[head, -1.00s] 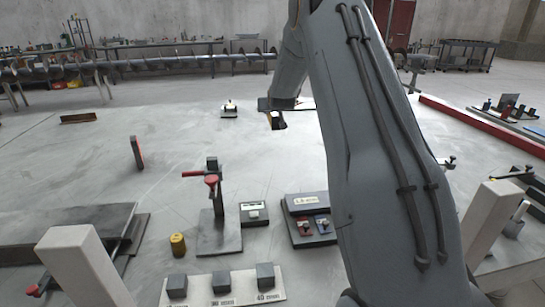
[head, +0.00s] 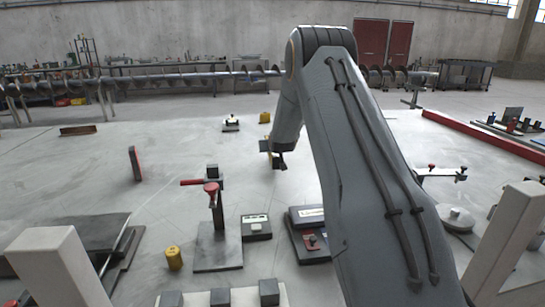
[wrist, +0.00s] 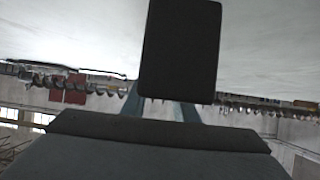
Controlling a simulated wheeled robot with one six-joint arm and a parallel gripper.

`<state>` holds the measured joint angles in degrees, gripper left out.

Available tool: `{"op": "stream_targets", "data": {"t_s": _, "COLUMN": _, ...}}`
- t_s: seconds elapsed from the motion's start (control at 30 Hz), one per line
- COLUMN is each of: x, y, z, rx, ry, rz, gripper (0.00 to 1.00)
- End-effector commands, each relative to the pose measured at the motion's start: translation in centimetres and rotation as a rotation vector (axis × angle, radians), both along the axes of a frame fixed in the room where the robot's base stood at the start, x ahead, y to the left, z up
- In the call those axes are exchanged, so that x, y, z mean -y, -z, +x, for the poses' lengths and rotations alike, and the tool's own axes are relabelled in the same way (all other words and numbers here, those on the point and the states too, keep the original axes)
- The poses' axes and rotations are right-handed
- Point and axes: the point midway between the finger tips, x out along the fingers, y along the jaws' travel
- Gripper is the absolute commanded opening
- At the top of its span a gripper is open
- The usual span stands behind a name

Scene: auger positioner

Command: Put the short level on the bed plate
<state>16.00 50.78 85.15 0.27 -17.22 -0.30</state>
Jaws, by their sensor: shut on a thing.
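A dark stepped plate (head: 88,232) lies at the left of the head view and looks like the bed plate. My gripper is far to the right of and beyond it.
A stand with a red clamp (head: 212,190), a yellow cylinder (head: 174,259), a small box (head: 256,227) and a dark tray (head: 305,250) stand in front. A red-and-black upright piece (head: 135,164) is at left. The pale surface between is largely clear.

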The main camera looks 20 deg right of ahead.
Motion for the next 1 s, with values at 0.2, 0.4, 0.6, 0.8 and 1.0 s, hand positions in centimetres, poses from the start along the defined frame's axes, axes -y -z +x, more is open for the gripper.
{"op": "stream_targets", "data": {"t_s": 0.2, "x": 0.0, "y": 2.9, "z": 0.0, "rx": -0.002, "ry": 0.0, "rz": 0.001, "gripper": 0.0}}
{"op": "stream_targets", "data": {"t_s": 0.4, "x": 0.0, "y": 3.2, "z": 0.0, "rx": 0.002, "ry": 0.0, "rz": -0.001, "gripper": 0.0}}
{"op": "stream_targets", "data": {"t_s": 0.6, "x": 0.0, "y": 3.6, "z": 0.0, "rx": 0.001, "ry": 0.0, "rz": 0.0, "gripper": 0.0}}
{"op": "stream_targets", "data": {"t_s": 0.8, "x": 0.0, "y": 3.6, "z": 0.0, "rx": 0.0, "ry": 0.0, "rz": 0.0, "gripper": 0.45}}
{"op": "stream_targets", "data": {"t_s": 1.0, "x": 0.0, "y": 3.5, "z": 0.0, "rx": 0.0, "ry": 0.0, "rz": 0.0, "gripper": 0.45}}
